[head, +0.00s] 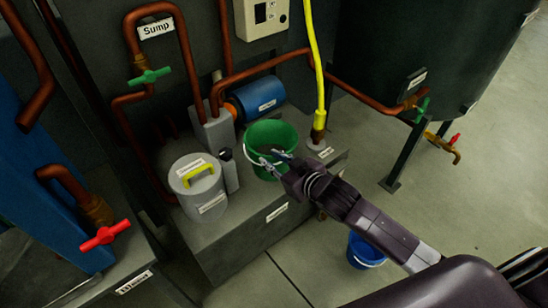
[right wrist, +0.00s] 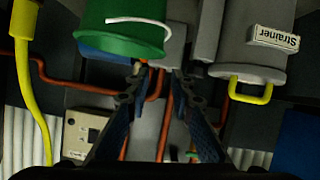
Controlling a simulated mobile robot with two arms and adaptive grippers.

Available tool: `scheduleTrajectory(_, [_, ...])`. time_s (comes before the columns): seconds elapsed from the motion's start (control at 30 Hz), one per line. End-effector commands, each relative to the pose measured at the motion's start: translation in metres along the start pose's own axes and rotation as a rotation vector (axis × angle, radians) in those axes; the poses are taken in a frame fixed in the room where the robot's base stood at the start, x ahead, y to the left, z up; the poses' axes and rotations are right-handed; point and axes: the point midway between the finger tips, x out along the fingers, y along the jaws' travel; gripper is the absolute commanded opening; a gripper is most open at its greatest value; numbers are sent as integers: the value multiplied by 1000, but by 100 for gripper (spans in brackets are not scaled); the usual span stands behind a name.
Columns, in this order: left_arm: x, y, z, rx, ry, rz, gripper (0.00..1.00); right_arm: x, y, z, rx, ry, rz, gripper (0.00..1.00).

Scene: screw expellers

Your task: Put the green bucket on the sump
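The green bucket (head: 271,133) stands upright on the grey sump box (head: 240,238), between the lidded strainer and the yellow pipe. Its pale handle hangs over the near side. My right gripper (head: 270,161) is in front of the bucket's near side, overlapping it in the head view. In the right wrist view the gripper (right wrist: 158,72) has its fingers apart with nothing between them. The bucket (right wrist: 125,38) shows there at the top, beyond the left fingertip. Whether a finger touches the bucket or handle, I cannot tell. My left gripper is not in view.
The strainer (head: 198,190) with a yellow handle stands left of the bucket. A blue motor (head: 260,97) lies behind it, and the yellow pipe (head: 316,60) rises to its right. A blue bucket (head: 366,251) stands on the floor. Floor at right is mostly clear.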

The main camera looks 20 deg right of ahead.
Motion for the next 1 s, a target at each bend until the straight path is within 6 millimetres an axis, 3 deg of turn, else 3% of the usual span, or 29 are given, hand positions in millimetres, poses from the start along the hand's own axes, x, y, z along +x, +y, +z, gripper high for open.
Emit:
scheduleTrajectory(0.17, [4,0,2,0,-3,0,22,-5,0,0,0,-1,1,22])
scheduleTrajectory(0.27, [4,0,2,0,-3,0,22,-6,-4,19,14,-44,7,22])
scheduleTrajectory(0.37, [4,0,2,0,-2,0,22,-15,-15,74,50,-174,29,22])
scheduleTrajectory(0.47, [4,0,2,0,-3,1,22,-39,-34,153,95,-375,51,22])
scheduleTrajectory(0.5, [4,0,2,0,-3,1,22,-53,-43,183,112,-458,54,22])
scheduleTrajectory(0.6, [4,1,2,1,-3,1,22,-92,-66,249,148,-648,52,22])
scheduleTrajectory(0.7, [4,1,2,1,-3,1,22,-128,-88,294,176,-793,39,22])
scheduleTrajectory(0.83, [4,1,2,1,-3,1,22,-157,-103,323,194,-897,26,22])
scheduleTrajectory(1.0, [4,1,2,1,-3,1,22,-164,-106,329,196,-921,21,22])
